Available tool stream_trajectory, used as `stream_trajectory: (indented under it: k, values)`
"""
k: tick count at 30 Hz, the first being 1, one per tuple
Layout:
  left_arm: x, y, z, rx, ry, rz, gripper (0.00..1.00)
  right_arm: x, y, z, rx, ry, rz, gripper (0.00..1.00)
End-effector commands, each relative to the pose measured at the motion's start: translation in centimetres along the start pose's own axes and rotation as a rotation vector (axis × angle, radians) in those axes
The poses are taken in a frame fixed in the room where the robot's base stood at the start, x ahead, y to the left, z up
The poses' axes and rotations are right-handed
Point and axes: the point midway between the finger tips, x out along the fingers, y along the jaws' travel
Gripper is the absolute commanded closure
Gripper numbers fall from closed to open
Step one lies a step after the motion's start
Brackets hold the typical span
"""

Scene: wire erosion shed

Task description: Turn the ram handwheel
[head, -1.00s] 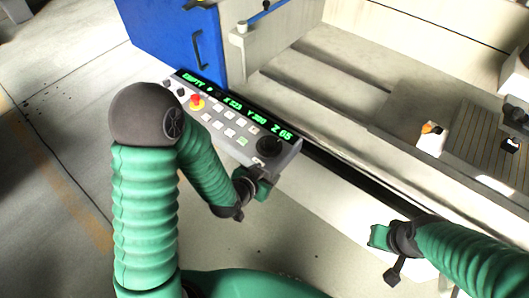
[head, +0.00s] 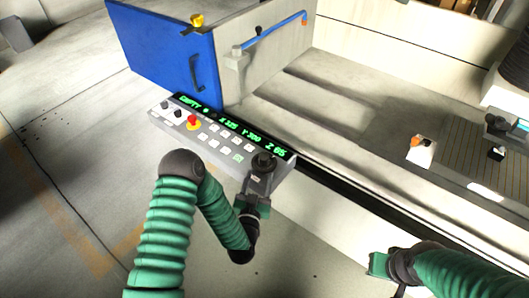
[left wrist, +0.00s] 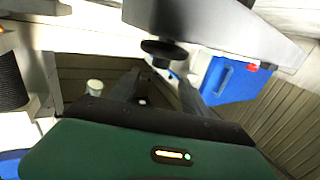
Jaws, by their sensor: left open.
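The ram handwheel is a small black round wheel (head: 264,160) at the right end of the grey control panel (head: 164,118) in the head view. My left gripper (head: 259,180) reaches up to it from the panel's front edge and partly covers it. In the left wrist view the handwheel (left wrist: 165,52) shows as a dark disc under the grey panel, just beyond the fingers of the left gripper (left wrist: 158,85), which are open. Whether they touch it I cannot tell. My right gripper (head: 382,265) is at the lower right, away from the panel; its jaw opening is unclear.
The panel carries a red emergency stop (head: 193,123) and several pale buttons. A blue cabinet door (head: 165,55) with a handle stands behind it. The machine bed (head: 350,115) lies to the right, with a small white block with orange (head: 421,152).

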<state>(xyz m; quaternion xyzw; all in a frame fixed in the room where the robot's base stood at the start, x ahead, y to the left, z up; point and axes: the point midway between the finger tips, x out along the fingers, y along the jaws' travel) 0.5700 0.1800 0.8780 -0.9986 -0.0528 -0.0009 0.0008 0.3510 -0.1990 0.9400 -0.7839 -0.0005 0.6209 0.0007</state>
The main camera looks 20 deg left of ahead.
Motion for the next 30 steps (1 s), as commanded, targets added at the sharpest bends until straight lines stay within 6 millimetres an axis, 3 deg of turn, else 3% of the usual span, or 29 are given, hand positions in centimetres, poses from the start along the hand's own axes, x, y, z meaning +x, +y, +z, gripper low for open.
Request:
stream_trajectory:
  k: [6,12,22,30]
  values:
    - [5.7,-0.1,0.0,0.0,0.003,-0.002,0.45,-0.2,0.0,-0.1,0.0,0.001,0.0,1.0]
    - [8.9,0.0,0.0,-0.001,0.002,0.0,0.45,-0.3,0.0,-0.1,0.0,0.001,0.0,1.0]
    - [9.6,0.0,0.1,0.0,0.0,0.001,0.45,-0.3,0.0,-0.1,0.0,0.001,0.0,1.0]
    - [9.6,0.0,0.1,0.0,0.0,0.001,0.79,-0.3,0.0,-0.1,0.0,0.001,0.0,1.0]
